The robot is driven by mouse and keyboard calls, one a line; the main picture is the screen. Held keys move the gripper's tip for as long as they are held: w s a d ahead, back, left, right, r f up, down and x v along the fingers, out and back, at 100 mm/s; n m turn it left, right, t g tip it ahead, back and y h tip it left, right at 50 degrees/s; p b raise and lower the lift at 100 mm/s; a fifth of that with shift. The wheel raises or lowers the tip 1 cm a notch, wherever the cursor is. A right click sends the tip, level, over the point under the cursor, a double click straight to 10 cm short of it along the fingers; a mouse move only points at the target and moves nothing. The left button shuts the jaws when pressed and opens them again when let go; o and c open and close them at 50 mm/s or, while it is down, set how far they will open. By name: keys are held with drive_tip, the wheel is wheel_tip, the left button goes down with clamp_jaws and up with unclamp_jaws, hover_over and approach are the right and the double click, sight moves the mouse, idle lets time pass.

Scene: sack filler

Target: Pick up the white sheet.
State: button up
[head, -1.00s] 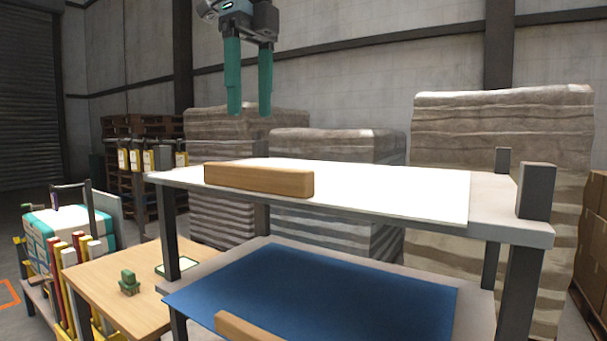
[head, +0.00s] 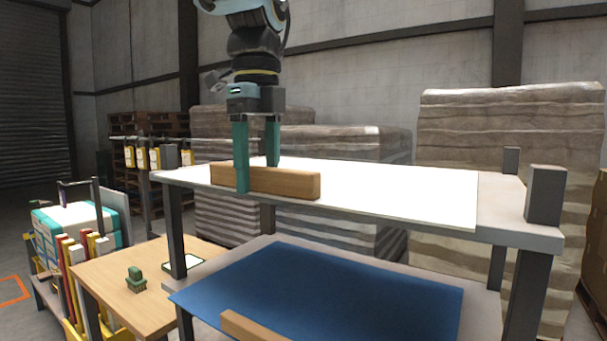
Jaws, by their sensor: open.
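The white sheet (head: 400,190) lies flat on the top shelf of a grey rack. A wooden bar (head: 290,183) lies across the sheet's front left part. My gripper (head: 257,178) points straight down at the bar, its two teal fingers apart. One finger is in front of the bar and overlaps it in the picture. The jaws are open; I cannot tell whether the fingers touch the bar or the sheet.
A blue sheet (head: 330,295) with another wooden bar (head: 255,328) lies on the lower shelf (head: 480,310). A grey post (head: 545,195) rises at the top shelf's right corner. A wooden table (head: 120,270) with a small green object (head: 135,280) stands at left. Wrapped pallets stand behind.

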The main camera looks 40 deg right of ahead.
clamp_jaws()
idle(0.5)
idle(0.9)
